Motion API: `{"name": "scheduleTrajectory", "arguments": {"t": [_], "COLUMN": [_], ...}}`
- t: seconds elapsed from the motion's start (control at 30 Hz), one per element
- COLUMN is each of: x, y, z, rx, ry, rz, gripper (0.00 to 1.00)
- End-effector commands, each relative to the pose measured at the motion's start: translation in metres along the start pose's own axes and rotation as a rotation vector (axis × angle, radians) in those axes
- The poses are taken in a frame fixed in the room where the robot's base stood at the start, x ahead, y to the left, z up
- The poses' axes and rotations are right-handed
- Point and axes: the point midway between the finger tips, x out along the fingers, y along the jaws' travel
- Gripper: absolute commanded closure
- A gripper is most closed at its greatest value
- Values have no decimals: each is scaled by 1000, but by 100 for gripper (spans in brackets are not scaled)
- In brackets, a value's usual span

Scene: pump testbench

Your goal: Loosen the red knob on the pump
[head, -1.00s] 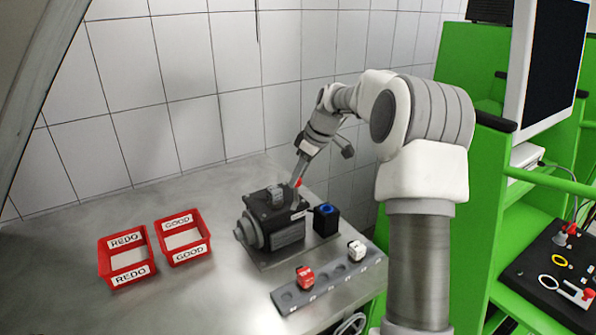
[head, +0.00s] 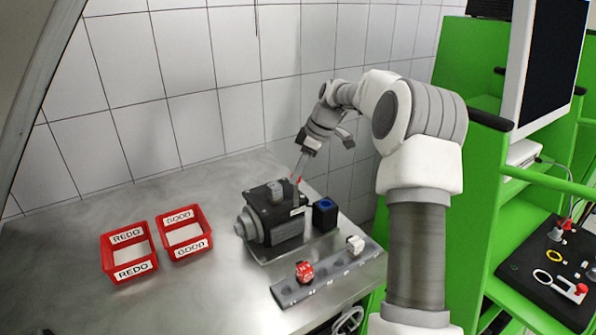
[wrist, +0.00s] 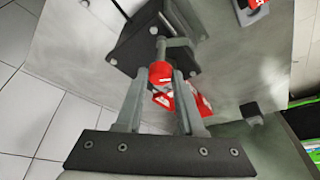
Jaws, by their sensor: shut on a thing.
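The pump (head: 282,228) is a dark grey block with a round end on its left, standing on a plate on the metal bench. The red knob (wrist: 160,72) is at the pump's top right, on a grey stem; in the head view only a bit of red shows beside the fingers. My gripper (head: 296,180) reaches down to it from above. In the wrist view my gripper (wrist: 160,80) has its two fingers on either side of the knob, shut on it. The finger contact is partly hidden in the head view.
Two red trays, REDO (head: 129,268) and GOOD (head: 183,247), stand to the left. A blue-topped black block (head: 325,215) is right beside the pump. A tiled wall is behind.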

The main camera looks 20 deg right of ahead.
Motion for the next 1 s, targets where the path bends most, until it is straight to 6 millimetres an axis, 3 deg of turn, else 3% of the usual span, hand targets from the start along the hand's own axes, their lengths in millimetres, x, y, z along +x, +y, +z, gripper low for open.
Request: {"name": "scheduleTrajectory", "arguments": {"t": [0.03, 0.07, 0.2, 0.5, 0.63, 0.77, 1.0], "x": [0, 0, 0, 0, -10, -33, -93], "y": [0, 0, 0, 0, 1, 1, 1], "z": [0, 0, 0, 0, 0, 0, 0], "rx": [-1, -1, 0, 1, 1, 1, 1], "ry": [-1, -1, -1, 0, 0, 1, 0], "rz": [-1, -1, -1, 0, 2, 5, 5], "gripper": [100, 60, 34, 33, 33, 33, 33]}}
